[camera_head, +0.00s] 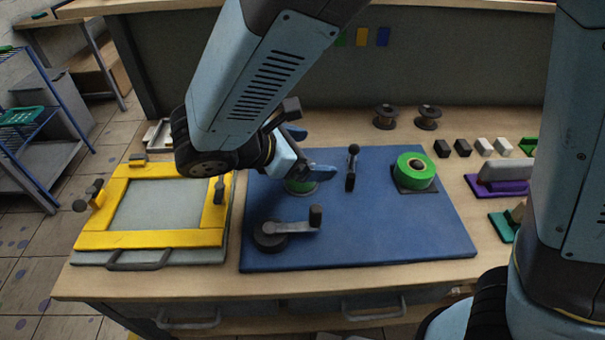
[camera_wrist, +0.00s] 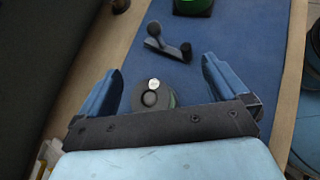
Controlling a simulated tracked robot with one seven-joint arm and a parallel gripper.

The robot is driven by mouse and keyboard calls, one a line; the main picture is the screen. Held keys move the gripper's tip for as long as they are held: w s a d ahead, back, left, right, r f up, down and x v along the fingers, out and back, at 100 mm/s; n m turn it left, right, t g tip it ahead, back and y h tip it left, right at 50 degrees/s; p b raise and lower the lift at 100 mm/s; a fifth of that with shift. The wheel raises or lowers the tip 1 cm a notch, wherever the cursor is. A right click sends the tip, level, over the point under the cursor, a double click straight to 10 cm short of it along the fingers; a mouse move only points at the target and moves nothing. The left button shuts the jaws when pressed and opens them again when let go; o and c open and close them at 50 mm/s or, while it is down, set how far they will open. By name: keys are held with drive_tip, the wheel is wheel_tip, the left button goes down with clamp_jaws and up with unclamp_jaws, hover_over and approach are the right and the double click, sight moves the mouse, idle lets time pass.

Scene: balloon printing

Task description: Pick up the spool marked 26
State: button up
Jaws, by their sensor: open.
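No number 26 is legible in either view. Two dark spools with brownish flanges, a left one (camera_head: 385,117) and a right one (camera_head: 427,117), stand at the back of the table. My gripper (camera_head: 308,152) is open above the blue mat (camera_head: 365,235). Below it is a round piece with a green edge (camera_head: 301,187), partly hidden by my fingers. In the wrist view a dark grey disc (camera_wrist: 138,85) with a small pale cap and dark knob lies between the spread fingers, apparently this same piece; I see no grip on it.
A green roll (camera_head: 404,164) sits on a dark base at the mat's right. Crank handles stand at mid-mat (camera_head: 351,168) and front (camera_head: 288,228). A yellow frame (camera_head: 150,239) is left. Small blocks (camera_head: 462,148) and a purple-based tool (camera_head: 497,187) are right.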

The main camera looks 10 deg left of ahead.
drive_tip(key=s+a+f+n+t, duration=0.1)
drive_tip(key=s+a, duration=0.1)
drive_tip(key=s+a+f+n+t+y, duration=0.1)
drive_tip(key=s+a+n, duration=0.1)
drive_tip(key=s+a+f+n+t, duration=0.1)
drive_tip(key=s+a, duration=0.1)
drive_tip(key=a, duration=0.1)
drive_tip(key=shift+a+f+n+y, duration=0.1)
drive_tip(key=shift+f+n+y, duration=0.2)
drive_tip(key=shift+n, duration=0.1)
drive_tip(key=shift+t, duration=0.3)
drive_tip(key=x, duration=0.8)
drive_tip(key=shift+w+f, duration=0.2)
drive_tip(key=shift+f, duration=0.05)
drive_tip(key=shift+d+x, duration=0.2)
drive_tip(key=shift+x, duration=2.4)
drive_tip(key=shift+s+f, duration=0.15)
drive_tip(key=shift+c, duration=0.4)
drive_tip(key=c, duration=0.9)
